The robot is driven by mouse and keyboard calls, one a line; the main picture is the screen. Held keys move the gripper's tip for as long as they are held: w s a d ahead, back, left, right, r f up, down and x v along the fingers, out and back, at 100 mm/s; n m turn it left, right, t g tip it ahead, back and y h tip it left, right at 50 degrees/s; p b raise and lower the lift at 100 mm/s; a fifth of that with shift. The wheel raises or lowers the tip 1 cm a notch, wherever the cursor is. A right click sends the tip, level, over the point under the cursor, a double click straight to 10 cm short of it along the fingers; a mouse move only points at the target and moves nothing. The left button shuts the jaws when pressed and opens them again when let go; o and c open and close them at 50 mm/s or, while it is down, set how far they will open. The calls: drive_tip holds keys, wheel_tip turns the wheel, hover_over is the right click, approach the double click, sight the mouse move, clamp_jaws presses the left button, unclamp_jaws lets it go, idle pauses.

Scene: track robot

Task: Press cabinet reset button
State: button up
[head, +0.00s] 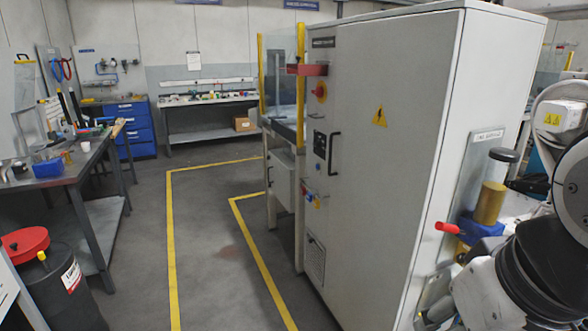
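The tall light-grey cabinet (395,190) fills the middle right in the head view, its door facing left. Lower on that side is a cluster of small red, blue and yellowish controls (309,197). They are too small to read, so I cannot tell for sure which is the reset button. White and black links of my arm show at the right edge, beside the cabinet's right side. My gripper cannot be made out.
Yellow floor lines (171,240) mark a clear grey floor left of the cabinet. A cluttered workbench (62,178) and a dark drum with a red lid (62,290) stand at left. A valve with a red handle (447,227) is on the cabinet's right side.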

clamp_jaws()
idle(1.1)
